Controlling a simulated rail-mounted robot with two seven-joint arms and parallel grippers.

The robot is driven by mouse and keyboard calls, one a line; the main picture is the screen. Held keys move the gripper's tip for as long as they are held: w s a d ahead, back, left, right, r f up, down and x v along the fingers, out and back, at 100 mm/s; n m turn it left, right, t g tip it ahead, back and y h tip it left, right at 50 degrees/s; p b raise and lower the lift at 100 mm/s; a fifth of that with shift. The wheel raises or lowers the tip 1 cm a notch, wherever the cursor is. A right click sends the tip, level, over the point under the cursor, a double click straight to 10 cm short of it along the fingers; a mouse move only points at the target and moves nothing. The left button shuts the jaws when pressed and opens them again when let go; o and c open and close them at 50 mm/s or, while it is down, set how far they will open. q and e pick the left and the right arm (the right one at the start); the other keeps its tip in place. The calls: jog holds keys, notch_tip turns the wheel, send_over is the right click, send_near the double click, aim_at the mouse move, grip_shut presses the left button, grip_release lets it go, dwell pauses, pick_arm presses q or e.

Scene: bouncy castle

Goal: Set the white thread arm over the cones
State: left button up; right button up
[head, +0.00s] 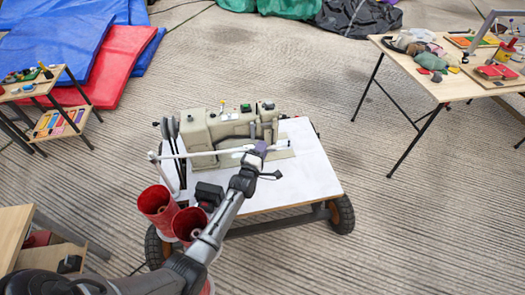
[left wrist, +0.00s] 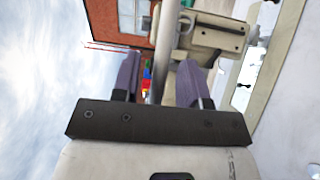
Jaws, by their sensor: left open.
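The white thread arm (head: 205,153) is a thin rod running sideways in front of the beige sewing machine (head: 230,122), from a post at the table's left to near my left gripper (head: 257,150). Two red cones (head: 157,203) (head: 188,222) stand at the table's front left, partly behind my arm. The rod does not lie above them. My left gripper is open, with purple fingers. In the left wrist view a pale rod, apparently the thread arm (left wrist: 166,45), passes between the spread fingers (left wrist: 160,65); contact cannot be told. My right gripper is out of view.
The machine stands on a white-topped wheeled table (head: 300,180). A small black box (head: 209,194) sits near the cones. A wooden table with assorted items (head: 455,88) is at the right, a small shelf (head: 50,95) at the left.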

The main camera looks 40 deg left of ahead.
pick_arm(q)
jog(key=shift+w+a, duration=0.15)
jog(key=shift+w, duration=0.35)
grip_shut()
dwell(0.3)
